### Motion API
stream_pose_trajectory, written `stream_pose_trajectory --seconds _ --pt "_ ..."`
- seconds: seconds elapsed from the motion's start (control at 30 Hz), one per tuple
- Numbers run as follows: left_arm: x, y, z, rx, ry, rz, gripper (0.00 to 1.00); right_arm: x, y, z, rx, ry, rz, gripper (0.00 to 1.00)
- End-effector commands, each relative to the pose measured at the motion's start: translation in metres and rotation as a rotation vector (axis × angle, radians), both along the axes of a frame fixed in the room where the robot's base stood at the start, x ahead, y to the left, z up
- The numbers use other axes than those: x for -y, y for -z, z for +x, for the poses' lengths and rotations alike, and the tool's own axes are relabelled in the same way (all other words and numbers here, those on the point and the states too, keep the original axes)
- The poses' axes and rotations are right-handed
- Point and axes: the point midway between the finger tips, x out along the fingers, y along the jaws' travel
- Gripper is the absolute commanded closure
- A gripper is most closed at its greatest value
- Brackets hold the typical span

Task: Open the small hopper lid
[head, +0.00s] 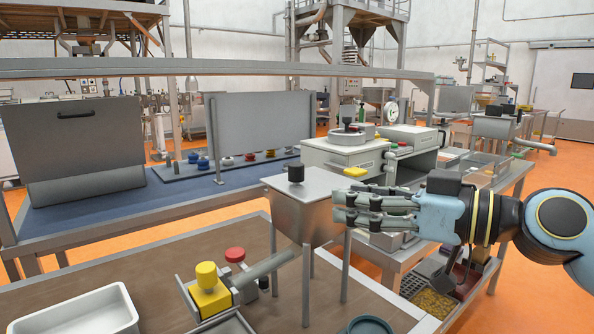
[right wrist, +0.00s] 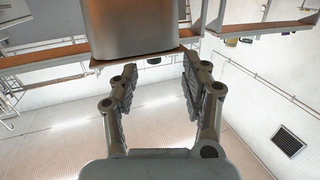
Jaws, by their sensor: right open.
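The small hopper (head: 316,218) is a grey metal funnel on thin legs, standing at the right end of the brown-topped bench in the head view. Its flat lid (head: 318,185) lies shut across the top, with a black knob (head: 296,173) standing up near the far left part. My right gripper (head: 340,207) comes from the right at the hopper's right side, with its fingers pointing left. It is open and empty; whether it touches the hopper cannot be told. In the right wrist view its two fingers (right wrist: 159,78) are spread, with a grey metal body (right wrist: 140,25) beyond them. My left gripper is not in view.
A yellow-knobbed feeder block (head: 208,292) and a red knob (head: 235,254) sit beside the hopper's sloping tube (head: 265,268). A white tray (head: 80,312) lies at the front left. A grey instrument box (head: 340,155) stands behind the hopper. Space above the lid is clear.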

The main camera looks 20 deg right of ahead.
Motion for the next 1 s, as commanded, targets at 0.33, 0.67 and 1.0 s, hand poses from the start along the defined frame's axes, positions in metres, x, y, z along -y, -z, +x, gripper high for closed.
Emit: stream_pose_trajectory --seconds 0.33,0.67,1.0 --pt "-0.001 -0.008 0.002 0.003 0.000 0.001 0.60 0.000 -0.028 0.021 0.062 0.014 0.052 0.53" --pt "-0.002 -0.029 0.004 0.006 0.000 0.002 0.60 -0.037 -0.030 0.066 0.059 0.012 0.053 0.53" --pt "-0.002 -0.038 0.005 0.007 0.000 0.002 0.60 -0.058 -0.025 0.093 0.056 0.010 0.046 0.53"
